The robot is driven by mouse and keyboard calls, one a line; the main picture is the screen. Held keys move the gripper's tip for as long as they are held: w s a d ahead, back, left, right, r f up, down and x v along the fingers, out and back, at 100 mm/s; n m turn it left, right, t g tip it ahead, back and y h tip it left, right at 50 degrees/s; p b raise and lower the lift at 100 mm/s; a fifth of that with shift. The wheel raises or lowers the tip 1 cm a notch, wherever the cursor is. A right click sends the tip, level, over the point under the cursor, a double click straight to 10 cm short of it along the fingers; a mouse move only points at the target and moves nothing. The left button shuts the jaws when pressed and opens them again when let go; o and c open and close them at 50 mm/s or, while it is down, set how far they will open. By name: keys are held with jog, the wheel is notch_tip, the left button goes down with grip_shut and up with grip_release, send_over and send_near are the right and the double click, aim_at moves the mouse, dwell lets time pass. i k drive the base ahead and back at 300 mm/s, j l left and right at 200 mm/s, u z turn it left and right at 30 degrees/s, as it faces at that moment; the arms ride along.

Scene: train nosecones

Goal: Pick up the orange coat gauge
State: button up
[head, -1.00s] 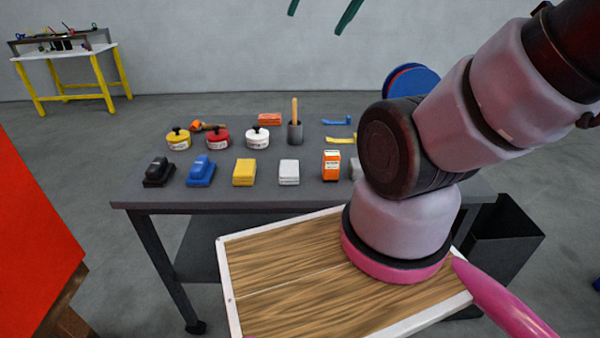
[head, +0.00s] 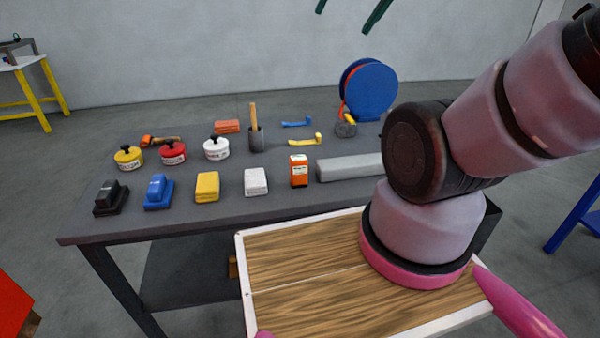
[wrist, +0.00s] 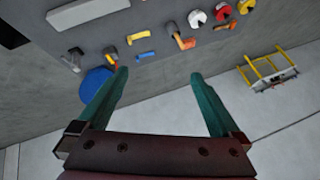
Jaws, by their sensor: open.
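The orange coat gauge appears to be the upright orange box with a white label (head: 299,170) in the front row on the grey table (head: 110,225), in the head view. It stands between a white-grey block (head: 256,182) and a long grey bar (head: 348,167). I cannot make it out surely in the wrist view. My gripper (wrist: 159,75) is open and empty, its two teal fingers spread wide. In the head view only the fingertips (head: 348,12) show at the top edge, raised well above the table and apart from the box.
Yellow (head: 207,187), blue (head: 158,192) and black (head: 111,198) blocks share the front row. A wooden-topped tray (head: 300,265) lies before the table.

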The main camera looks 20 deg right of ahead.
aim_at(298, 163)
jog(key=k+j, duration=0.35)
jog(key=j, duration=0.2)
jog(key=k+j+z, duration=0.15)
jog(key=k+j, duration=0.2)
jog(key=j, duration=0.2)
jog(key=k+j, duration=0.4)
jog(key=i+j, duration=0.1)
jog(key=i, duration=0.15)
